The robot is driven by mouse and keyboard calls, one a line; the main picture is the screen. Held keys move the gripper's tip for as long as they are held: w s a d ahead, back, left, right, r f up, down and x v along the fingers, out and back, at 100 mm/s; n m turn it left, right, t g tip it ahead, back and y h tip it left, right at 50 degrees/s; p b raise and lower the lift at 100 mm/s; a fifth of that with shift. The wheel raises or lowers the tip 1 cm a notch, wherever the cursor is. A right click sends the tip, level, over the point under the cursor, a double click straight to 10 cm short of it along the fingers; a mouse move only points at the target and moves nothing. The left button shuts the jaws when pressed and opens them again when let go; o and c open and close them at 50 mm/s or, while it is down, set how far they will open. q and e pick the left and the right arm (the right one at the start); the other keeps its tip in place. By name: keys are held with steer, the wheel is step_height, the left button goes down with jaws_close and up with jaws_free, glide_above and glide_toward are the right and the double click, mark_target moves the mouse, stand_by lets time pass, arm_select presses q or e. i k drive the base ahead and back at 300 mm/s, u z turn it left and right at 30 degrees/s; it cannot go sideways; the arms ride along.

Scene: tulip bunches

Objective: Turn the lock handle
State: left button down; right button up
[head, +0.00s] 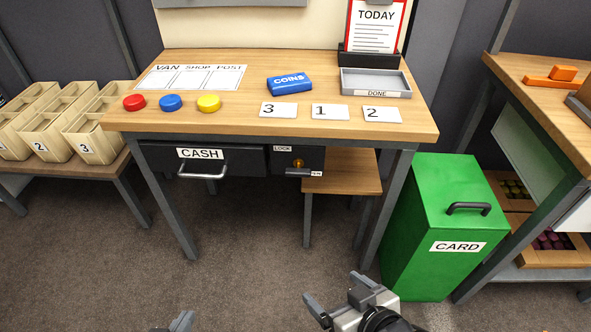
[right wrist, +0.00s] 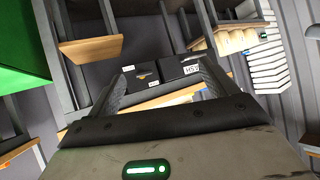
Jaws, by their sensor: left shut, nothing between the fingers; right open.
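The lock panel (head: 311,158) is a dark box marked LOCK under the front of the wooden table, right of the cash drawer (head: 230,163). The lock handle (head: 297,171) is a small grey bar lying roughly level, with a brass-coloured hub above it and a small white label at its right. My right gripper (head: 340,298) is open and empty, low in front of the table and well apart from the handle. In the right wrist view the lock panel (right wrist: 136,75) shows upside down between the open fingers (right wrist: 168,88). My left gripper (head: 180,322) is shut and barely in view at the bottom edge.
A green CARD bin (head: 440,225) stands right of the table (head: 240,110). A wooden stool (head: 342,172) is under the table beside the lock. Numbered wooden bins (head: 85,140) stand at the left. The floor in front of the drawer is clear.

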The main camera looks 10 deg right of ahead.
mark_target(297, 172)
steer(key=k, duration=0.5)
steer(key=u, duration=1.85)
steer(key=i, duration=1.15)
steer(key=z, duration=1.95)
